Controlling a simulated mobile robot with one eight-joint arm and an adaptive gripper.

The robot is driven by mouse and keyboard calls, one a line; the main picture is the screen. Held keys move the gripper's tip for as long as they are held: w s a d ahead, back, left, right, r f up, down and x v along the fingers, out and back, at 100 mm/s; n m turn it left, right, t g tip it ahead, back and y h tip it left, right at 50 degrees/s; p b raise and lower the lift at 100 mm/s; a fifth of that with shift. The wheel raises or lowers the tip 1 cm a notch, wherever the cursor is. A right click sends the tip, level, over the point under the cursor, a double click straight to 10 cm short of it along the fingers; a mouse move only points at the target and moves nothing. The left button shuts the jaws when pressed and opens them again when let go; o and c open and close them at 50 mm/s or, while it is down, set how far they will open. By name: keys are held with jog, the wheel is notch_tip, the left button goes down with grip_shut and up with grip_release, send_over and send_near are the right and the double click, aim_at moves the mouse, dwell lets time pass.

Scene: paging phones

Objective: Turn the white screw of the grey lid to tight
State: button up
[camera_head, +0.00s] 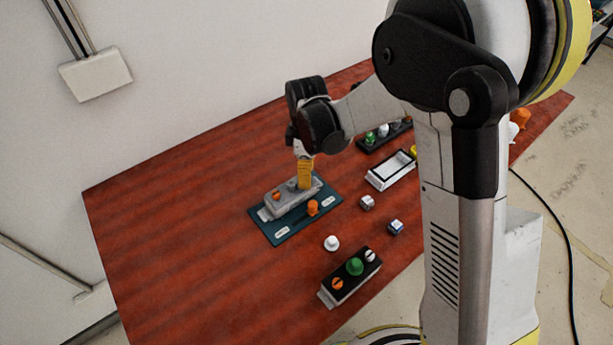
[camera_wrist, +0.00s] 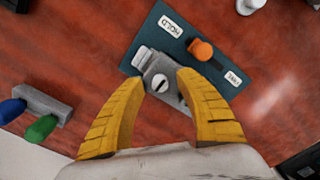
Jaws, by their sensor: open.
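The grey lid (camera_head: 293,199) lies on a dark teal board (camera_head: 276,236); it also shows in the wrist view (camera_wrist: 151,64). Its white slotted screw (camera_wrist: 160,83) sits between my fingertips in the wrist view, with its slot slanting. In the head view this screw is hidden by my fingers. An orange screw (camera_head: 277,196) shows at the lid's left end. My gripper (camera_head: 304,184) points down over the lid's right part. Its yellow fingers (camera_wrist: 163,75) are open, one on each side of the white screw. I cannot tell whether they touch the lid.
An orange knob (camera_head: 313,207) stands on the board beside the lid. A white knob (camera_head: 332,243), two small cubes (camera_head: 367,202) and a black-topped box with a green knob (camera_head: 355,267) stand nearer the front. A white-framed tray (camera_head: 391,171) lies to the right. The table's left part is clear.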

jog(key=shift+f, duration=0.1)
grip_shut()
jog(key=shift+m, duration=0.4)
jog(key=m, duration=0.3)
jog(key=shift+m+b, duration=0.3)
jog(key=shift+b, duration=0.1)
jog(key=m, duration=0.4)
jog(key=shift+m+b, duration=0.3)
jog(key=m, duration=0.4)
jog(key=shift+m, duration=0.3)
jog(key=shift+m+b, duration=0.35)
jog(key=shift+m, duration=1.75)
